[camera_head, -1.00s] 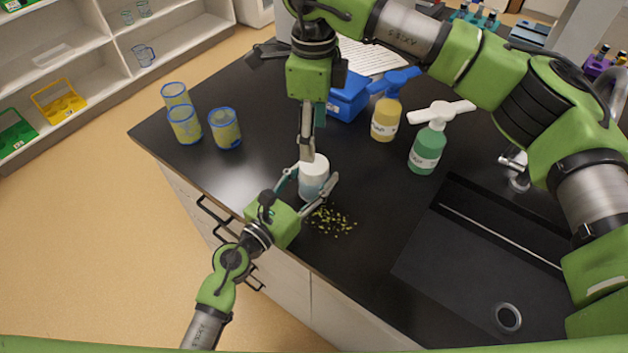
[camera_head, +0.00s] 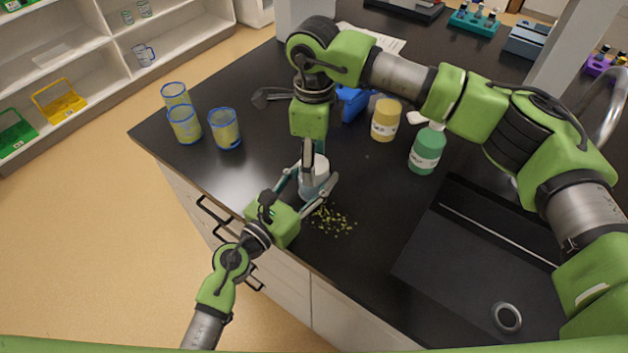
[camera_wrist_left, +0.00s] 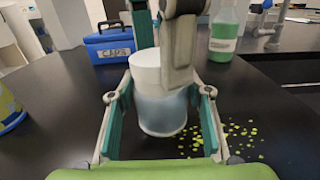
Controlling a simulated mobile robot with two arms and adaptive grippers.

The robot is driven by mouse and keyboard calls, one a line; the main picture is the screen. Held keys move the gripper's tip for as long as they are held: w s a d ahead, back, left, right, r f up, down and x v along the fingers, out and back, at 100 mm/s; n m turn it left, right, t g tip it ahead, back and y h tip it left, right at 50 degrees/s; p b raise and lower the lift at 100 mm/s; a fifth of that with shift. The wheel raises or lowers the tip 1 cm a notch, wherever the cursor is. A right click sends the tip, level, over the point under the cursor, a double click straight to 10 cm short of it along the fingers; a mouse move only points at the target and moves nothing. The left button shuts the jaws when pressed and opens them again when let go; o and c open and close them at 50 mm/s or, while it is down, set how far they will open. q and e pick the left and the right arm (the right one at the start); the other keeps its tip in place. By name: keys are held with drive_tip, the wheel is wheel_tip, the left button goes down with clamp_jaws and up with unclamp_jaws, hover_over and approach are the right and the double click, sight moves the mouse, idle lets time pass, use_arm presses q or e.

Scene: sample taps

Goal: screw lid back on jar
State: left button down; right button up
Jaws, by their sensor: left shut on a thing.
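The jar (camera_head: 315,190) stands upright on the black counter near its front edge, with pale contents showing in the left wrist view (camera_wrist_left: 162,115). A white lid (camera_wrist_left: 146,70) sits at the jar's top; whether it is threaded on, I cannot tell. My left gripper (camera_head: 314,180) is shut on the jar, a finger on each side. My right gripper (camera_head: 311,158) points down from above at the lid. In the left wrist view one of its fingers is in front of the lid and one behind it; whether they press on it is unclear.
Yellow-green bits (camera_head: 333,221) lie scattered beside the jar. Several blue-rimmed beakers (camera_head: 225,128) stand to the left. A yellow bottle (camera_head: 385,120), a green bottle (camera_head: 427,150) and a blue box (camera_wrist_left: 108,46) marked CAPS stand behind. The sink (camera_head: 490,260) is at right.

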drive_tip(key=c, duration=0.8)
drive_tip(key=o, duration=1.3)
wheel_tip(320, 180, up, 12)
drive_tip(key=shift+r, duration=0.1)
use_arm(q)
drive_tip(key=c, duration=1)
unclamp_jaws()
drive_tip(key=v, duration=1.2)
